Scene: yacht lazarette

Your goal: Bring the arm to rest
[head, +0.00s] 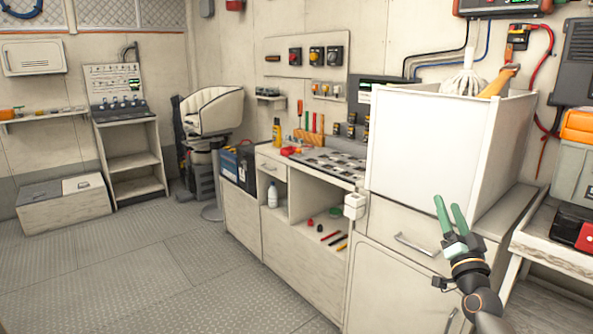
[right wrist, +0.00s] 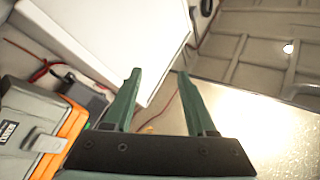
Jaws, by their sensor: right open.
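My right gripper (head: 450,216) is raised in front of the white box at the right of the head view, its green fingers pointing up. In the right wrist view its two green fingers (right wrist: 157,90) stand apart with nothing between them, so it is open and empty. My left gripper is in neither view.
A large white box (head: 425,145) holding a mop head (head: 464,78) stands on the counter close behind my right gripper. A drawer handle (head: 414,243) is left of it. An orange and grey case (head: 575,165) sits on the right bench. The floor (head: 150,270) at left is clear.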

